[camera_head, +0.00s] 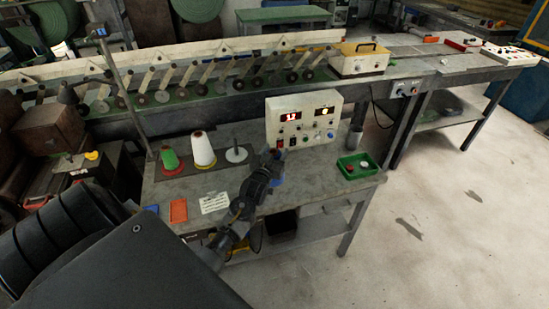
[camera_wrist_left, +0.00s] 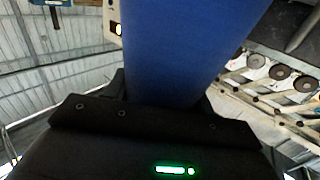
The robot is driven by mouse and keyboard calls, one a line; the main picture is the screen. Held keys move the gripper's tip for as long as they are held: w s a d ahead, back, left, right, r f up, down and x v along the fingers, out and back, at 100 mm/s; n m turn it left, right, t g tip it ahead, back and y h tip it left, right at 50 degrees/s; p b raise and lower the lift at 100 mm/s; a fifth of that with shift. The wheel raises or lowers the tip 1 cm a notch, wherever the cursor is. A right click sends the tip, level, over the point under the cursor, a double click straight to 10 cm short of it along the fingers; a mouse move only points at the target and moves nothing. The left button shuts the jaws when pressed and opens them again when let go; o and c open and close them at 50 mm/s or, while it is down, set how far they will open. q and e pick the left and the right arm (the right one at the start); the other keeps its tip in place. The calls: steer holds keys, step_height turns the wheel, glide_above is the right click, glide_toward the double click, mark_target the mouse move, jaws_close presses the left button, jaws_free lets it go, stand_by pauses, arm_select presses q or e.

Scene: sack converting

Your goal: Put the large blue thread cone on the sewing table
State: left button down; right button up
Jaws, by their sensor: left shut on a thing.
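My left gripper (camera_head: 271,168) is over the grey sewing table (camera_head: 318,181), in front of the control box. It is shut on the large blue thread cone (camera_wrist_left: 185,45), which fills the upper middle of the left wrist view. In the head view only a small blue patch of the cone (camera_head: 279,182) shows beside the gripper; the rest is hidden. I cannot tell whether the cone touches the table top. My right gripper is not in view.
The control box (camera_head: 303,118) is behind my gripper. A green tray (camera_head: 357,166) holds small parts at the right.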

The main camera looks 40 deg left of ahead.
arm_select(q)
steer(key=shift+w+a, duration=0.15)
step_height(320, 180, down, 3)
steer(key=shift+f, duration=0.1)
stand_by(0.3)
steer(key=shift+f, duration=0.1)
steer(key=c, duration=0.5)
jaws_free()
